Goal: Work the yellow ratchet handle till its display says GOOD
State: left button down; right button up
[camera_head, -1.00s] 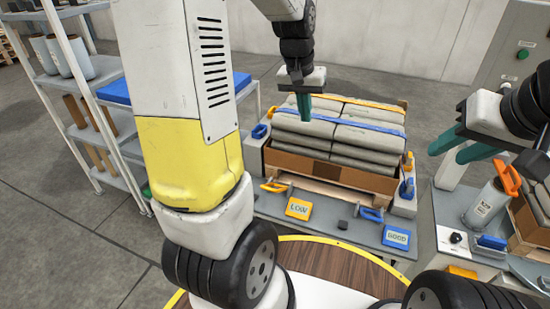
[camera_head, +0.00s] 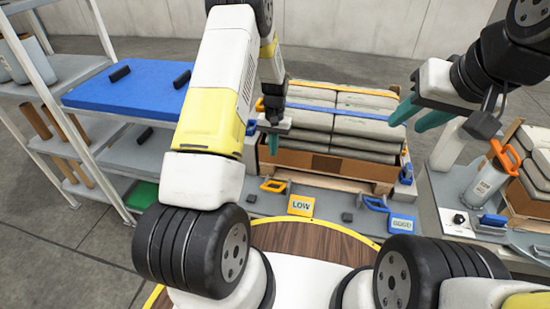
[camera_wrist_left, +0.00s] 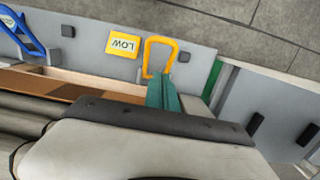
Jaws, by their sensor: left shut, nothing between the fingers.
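The yellow ratchet handle (camera_head: 273,189) is a loop on the grey ledge before the bag stack. Beside it, the yellow display (camera_head: 301,205) reads LOW. The left wrist view also shows the handle (camera_wrist_left: 160,39) and the display (camera_wrist_left: 124,44), upside down. My left gripper (camera_head: 273,143) has teal fingers, shut and empty, above and behind the handle in the head view. In the wrist view its fingertips (camera_wrist_left: 162,82) overlap the loop's near end; I cannot tell whether they touch. My right gripper (camera_head: 418,114) is open and empty, right of the stack.
A blue handle (camera_head: 376,204) and a blue display (camera_head: 402,223) reading GOOD are farther right on the ledge. Strapped grey bags (camera_head: 340,143) fill a brown carton behind. A shelf with a blue top (camera_head: 130,92) stands left. A grey canister (camera_head: 484,186) stands right.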

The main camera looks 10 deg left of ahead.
pick_arm(q)
jog(key=s+f, duration=0.4)
jog(key=f, duration=0.8)
jog(key=shift+s+f, duration=0.15)
jog(key=shift+a, duration=0.1)
